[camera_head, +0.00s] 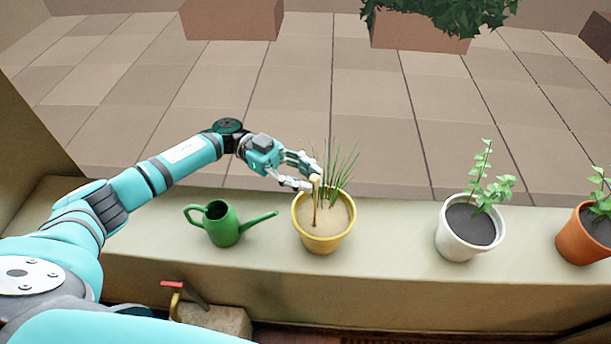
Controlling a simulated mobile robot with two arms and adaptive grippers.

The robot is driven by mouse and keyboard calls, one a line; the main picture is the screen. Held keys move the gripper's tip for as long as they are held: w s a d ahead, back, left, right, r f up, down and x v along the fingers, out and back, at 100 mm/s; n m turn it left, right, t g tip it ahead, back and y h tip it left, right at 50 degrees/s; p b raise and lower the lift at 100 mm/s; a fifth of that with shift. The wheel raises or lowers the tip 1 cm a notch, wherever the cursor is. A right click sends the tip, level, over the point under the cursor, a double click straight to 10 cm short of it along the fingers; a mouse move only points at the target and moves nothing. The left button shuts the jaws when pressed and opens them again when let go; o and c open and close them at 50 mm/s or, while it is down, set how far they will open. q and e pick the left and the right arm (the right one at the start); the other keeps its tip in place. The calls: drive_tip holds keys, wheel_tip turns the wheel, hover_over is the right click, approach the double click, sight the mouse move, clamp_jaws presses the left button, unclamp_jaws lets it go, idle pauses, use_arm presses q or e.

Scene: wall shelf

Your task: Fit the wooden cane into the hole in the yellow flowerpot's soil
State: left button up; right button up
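The yellow flowerpot (324,243) stands on the ledge near the middle of the view, with pale sandy soil and thin green grass-like leaves at its back. The wooden cane (315,207) stands roughly upright over the pot, its lower end at the soil's surface left of centre. The hole is not distinguishable, so I cannot tell whether the cane's end is in it. My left gripper (315,180) reaches in from the left, with its fingertips closed around the cane's upper end above the pot's rim. My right gripper is not in view.
A green watering can (222,226) stands just left of the pot, its spout pointing toward it. A white pot (463,246) and an orange pot (578,244) with leafy plants stand to the right. A red-handled tap (173,286) is below the ledge's front edge.

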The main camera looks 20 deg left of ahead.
use_arm(q)
drive_tip(key=o, duration=0.5)
drive_tip(key=shift+f, duration=0.1)
drive_tip(key=shift+o, duration=0.2)
drive_tip(key=shift+a, duration=0.1)
drive_tip(key=v, duration=1.1)
drive_tip(key=shift+a, duration=0.4)
drive_tip(key=shift+w+r, duration=0.1)
drive_tip(key=shift+r, duration=0.1)
